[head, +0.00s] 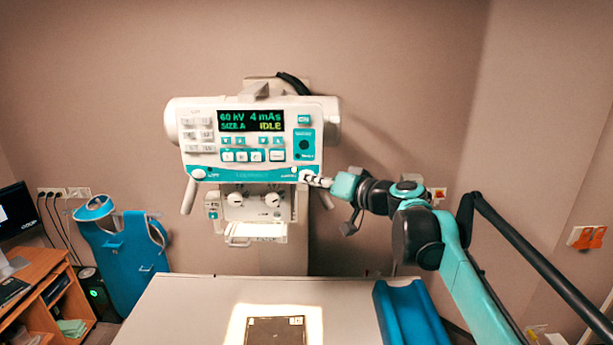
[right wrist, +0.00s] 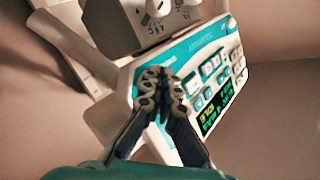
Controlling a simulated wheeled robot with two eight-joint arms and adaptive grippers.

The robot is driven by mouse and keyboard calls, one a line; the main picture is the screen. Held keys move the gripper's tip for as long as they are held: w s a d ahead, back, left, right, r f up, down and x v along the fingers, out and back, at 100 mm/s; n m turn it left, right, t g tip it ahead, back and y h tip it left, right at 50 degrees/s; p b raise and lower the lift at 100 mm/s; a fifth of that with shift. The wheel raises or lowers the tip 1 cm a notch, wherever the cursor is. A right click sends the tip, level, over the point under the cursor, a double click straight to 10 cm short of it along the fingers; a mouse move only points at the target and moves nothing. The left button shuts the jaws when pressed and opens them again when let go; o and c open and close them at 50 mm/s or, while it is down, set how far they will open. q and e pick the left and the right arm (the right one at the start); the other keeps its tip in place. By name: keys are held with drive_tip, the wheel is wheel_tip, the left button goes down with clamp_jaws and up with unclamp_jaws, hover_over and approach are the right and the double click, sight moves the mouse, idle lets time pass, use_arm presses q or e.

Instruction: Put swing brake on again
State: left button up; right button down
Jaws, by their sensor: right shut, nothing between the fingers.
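The X-ray tube head's control panel (head: 250,140) faces me on its column, its display reading 60 kV, 4 mAs, IDLE. Its lower edge has a round white knob at the left corner (head: 198,174) and another at the right corner (head: 305,175). Their labels are too small to read, so I cannot tell which is the swing brake. My right gripper (head: 318,181) is shut and empty, its tips right at the right corner knob; contact is unclear. In the right wrist view the closed fingers (right wrist: 156,82) cover the panel corner and hide the knob. My left gripper is not in view.
Below the panel is the collimator (head: 252,204) with two dials, and a handle (head: 189,196) hangs at the left. The table (head: 190,300) holds a lit dark plate (head: 275,331) and a blue cushion (head: 408,312). A blue apron (head: 122,245) and desk stand left.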

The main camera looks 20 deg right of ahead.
drive_tip(key=shift+w, duration=0.15)
idle(0.5)
drive_tip(key=shift+s+a, duration=0.2)
drive_tip(key=shift+s, duration=0.6)
drive_tip(key=s, duration=0.2)
drive_tip(key=s+a+p, duration=0.1)
drive_tip(key=s, duration=0.1)
drive_tip(key=shift+s+a, duration=0.2)
drive_tip(key=shift+s, duration=0.2)
